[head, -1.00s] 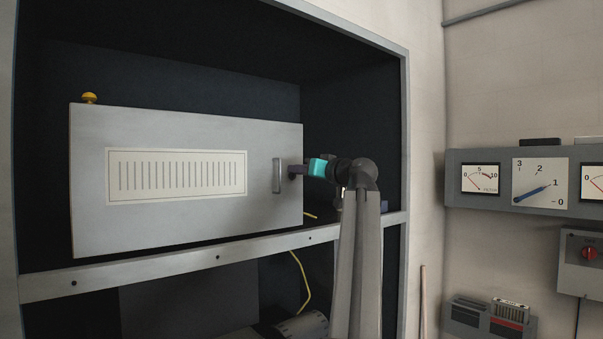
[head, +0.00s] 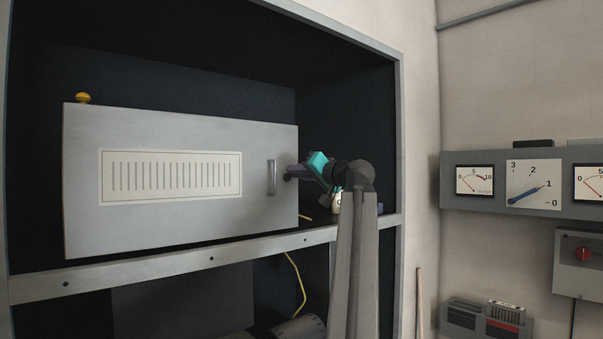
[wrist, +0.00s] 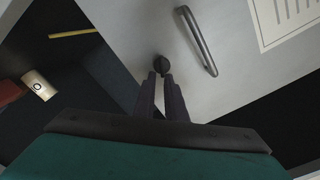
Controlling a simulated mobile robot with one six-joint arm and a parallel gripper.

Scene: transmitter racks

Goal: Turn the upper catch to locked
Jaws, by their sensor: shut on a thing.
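A grey front panel (head: 180,222) closes a box on the rack shelf, with an upright bar handle (head: 271,177) near its right edge. To the right of the handle, my gripper (head: 289,172) is at the panel's right edge. In the wrist view, a small dark round catch (wrist: 161,64) sits on the panel beside the bar handle (wrist: 197,41). My gripper (wrist: 160,75) is shut on this dark catch, and its fingers hide part of it. I cannot read whether the catch stands at locked.
A yellow knob (head: 83,98) stands on top of the box at the left. A shelf rail (head: 150,268) runs below, and a yellow cable (head: 299,285) hangs under it. Meters (head: 474,180) are on the right wall. The rack's right post (head: 398,150) is close to my arm.

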